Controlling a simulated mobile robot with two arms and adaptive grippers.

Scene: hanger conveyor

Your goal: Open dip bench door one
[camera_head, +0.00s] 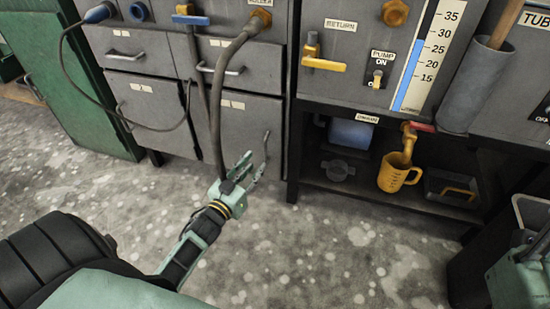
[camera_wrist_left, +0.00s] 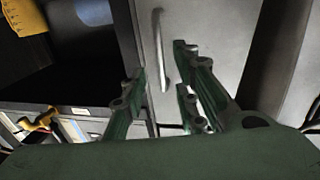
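The grey dip bench (camera_head: 184,30) has two lower doors, both shut. The left door (camera_head: 160,115) has a handle at its left edge. The right door (camera_head: 240,125) has an upright bar handle (camera_head: 266,146) near its right edge. The door labels are too small to read surely. My left gripper (camera_head: 250,160) is in front of the right door, low by this handle. In the left wrist view the gripper (camera_wrist_left: 160,95) is open, with the handle (camera_wrist_left: 161,50) between its fingers in the picture, apparently beyond the tips. My right gripper is out of view.
A hose (camera_head: 216,110) hangs down across the right door, beside my gripper. To the right, an open shelf (camera_head: 410,192) holds a yellow jug (camera_head: 395,175). A green cabinet (camera_head: 75,85) stands at left. The floor before the bench is clear.

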